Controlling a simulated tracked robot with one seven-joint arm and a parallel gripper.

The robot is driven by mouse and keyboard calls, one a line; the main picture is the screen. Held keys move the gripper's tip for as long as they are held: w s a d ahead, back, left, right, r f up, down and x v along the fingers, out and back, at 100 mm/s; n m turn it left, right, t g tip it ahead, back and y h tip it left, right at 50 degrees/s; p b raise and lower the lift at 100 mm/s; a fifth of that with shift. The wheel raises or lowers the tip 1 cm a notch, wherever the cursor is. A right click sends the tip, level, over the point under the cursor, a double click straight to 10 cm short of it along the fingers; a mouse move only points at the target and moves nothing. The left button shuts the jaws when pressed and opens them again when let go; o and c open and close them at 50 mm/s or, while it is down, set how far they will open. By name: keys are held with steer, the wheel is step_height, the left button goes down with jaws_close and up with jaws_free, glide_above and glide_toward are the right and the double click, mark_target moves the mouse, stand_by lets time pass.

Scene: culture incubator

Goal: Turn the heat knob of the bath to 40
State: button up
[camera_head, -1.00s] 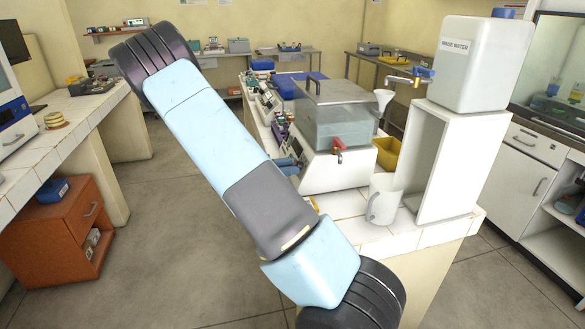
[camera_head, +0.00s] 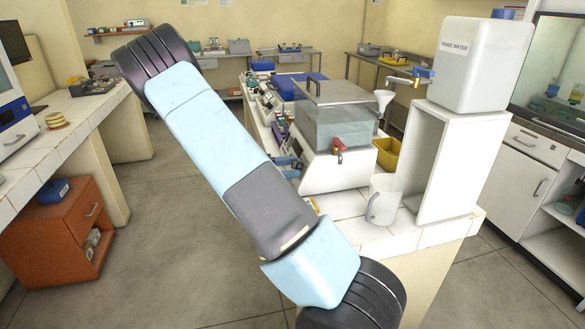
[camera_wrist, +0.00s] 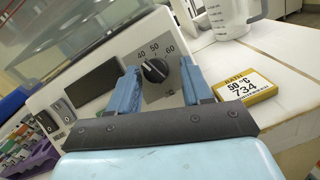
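The bath (camera_head: 335,172) is a white base with a clear lidded tank, on the tiled bench in the head view. In the wrist view its front panel (camera_wrist: 100,62) carries the black heat knob (camera_wrist: 155,70), with 40, 50 and 60 printed around it. The knob's pointer seems to be near 50, but its mark is too small to read surely. My gripper (camera_wrist: 159,68) is open, with one blue finger on either side of the knob. I cannot tell whether either finger touches it. In the head view my arm hides part of the bench, and the blue fingers show at the bath's left.
A dark display (camera_wrist: 94,81) and switches (camera_wrist: 55,115) lie left of the knob.

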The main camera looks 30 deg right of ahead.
steer(key=shift+o, duration=0.4)
steer(key=shift+w+a, duration=0.1)
steer(key=shift+w+a, duration=0.15)
steer(key=shift+a, duration=0.05)
steer(key=v, duration=1.3)
steer(key=shift+f, duration=0.15)
steer(key=s+d+r+m+t+y, duration=0.25)
steer(key=s+r+m+y, duration=0.25)
steer(key=s+r+y, duration=0.7)
steer(key=s+a+r+m+t+y, duration=0.2)
steer(key=s+r+t, duration=0.3)
steer(key=s, duration=0.4)
steer(key=s+a+r+m+t+y, duration=0.3)
steer(key=s+a+r+t, duration=0.2)
steer(key=s, duration=0.5)
steer(key=shift+r, duration=0.7)
